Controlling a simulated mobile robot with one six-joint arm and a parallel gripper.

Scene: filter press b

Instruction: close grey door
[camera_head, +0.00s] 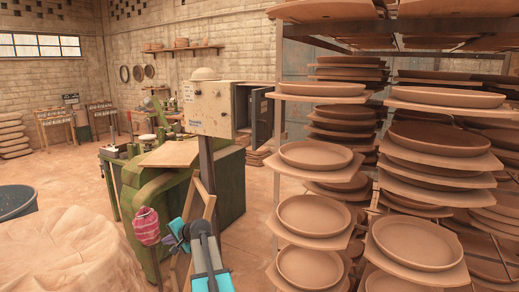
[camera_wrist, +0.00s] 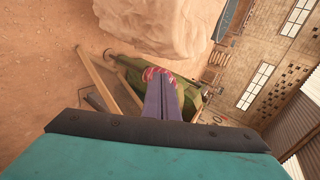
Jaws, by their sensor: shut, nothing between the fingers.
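The grey door (camera_head: 262,120) stands swung open on the right side of a beige control box (camera_head: 208,108) in the head view. The box is mounted on a dark upright post, and a dark opening shows beside the door. My gripper (camera_head: 169,239), with purple fingers, is low in front of the green machine, well below and left of the door and apart from it. In the wrist view my gripper (camera_wrist: 158,82) has its fingers together and holds nothing. The door is not seen in the wrist view.
A green machine (camera_head: 232,185) stands under the box. A pink-red wrapped knob (camera_head: 147,226) is close to my fingertips. A rack of clay plates (camera_head: 312,155) fills the right side, close to the door. A covered mound (camera_head: 75,250) lies at left; open floor shows behind.

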